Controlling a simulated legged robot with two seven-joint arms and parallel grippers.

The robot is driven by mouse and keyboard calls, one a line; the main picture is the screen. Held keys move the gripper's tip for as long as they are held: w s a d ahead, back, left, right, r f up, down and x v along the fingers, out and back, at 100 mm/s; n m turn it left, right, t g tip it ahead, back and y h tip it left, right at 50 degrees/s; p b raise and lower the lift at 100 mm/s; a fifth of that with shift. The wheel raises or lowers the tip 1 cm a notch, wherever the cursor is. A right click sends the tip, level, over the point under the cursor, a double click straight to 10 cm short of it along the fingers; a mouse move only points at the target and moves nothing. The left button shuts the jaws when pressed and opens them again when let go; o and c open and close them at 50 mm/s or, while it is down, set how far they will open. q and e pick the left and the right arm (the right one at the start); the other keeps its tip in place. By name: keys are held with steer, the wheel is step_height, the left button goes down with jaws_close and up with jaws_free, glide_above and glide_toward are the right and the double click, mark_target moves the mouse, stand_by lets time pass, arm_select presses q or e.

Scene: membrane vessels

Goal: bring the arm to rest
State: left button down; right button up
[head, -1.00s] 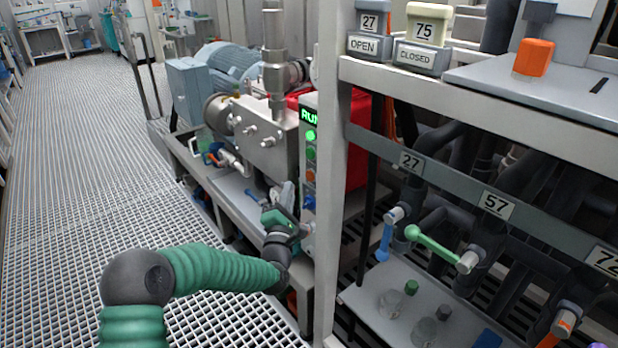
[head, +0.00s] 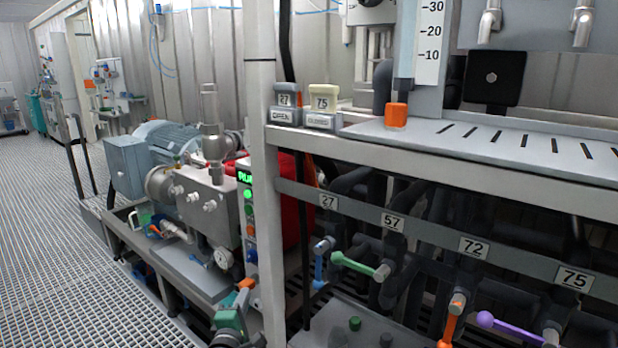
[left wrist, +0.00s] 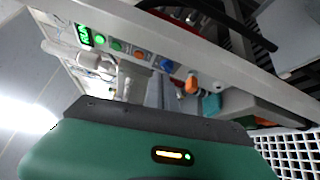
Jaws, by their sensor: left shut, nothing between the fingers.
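My right gripper is not in view.
The pump (head: 205,205) stands behind on its skid. The grating floor (head: 50,250) at left is clear.

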arm_select(q)
steer(key=s+d+f+m+g, duration=0.1)
steer(key=s+f+m+g, duration=0.75)
steer(key=s+m, duration=0.5)
steer(key=s+a+f+m+g, duration=0.1)
steer(key=s+f+m+g, duration=0.1)
steer(key=s, duration=0.6)
steer(key=s+a+f+m+g+y, duration=0.1)
steer(key=s+a+m+g, duration=0.1)
steer(key=s, duration=0.6)
steer(key=s+a+f+m+g, duration=0.1)
steer(key=s+f+m+g, duration=0.15)
steer(key=s, duration=0.55)
steer(key=w+p+v, duration=0.2)
steer(key=p+v, duration=0.9)
steer(key=w+r+p+v, duration=0.1)
steer(key=w+p+v, duration=0.2)
steer(key=p+v, duration=0.9)
steer(key=w+p+v, duration=0.2)
steer(key=p+v, duration=1)
steer(key=shift+w+r+n, duration=0.35)
steer(key=shift+w+n, duration=0.05)
steer(key=shift+w, duration=0.2)
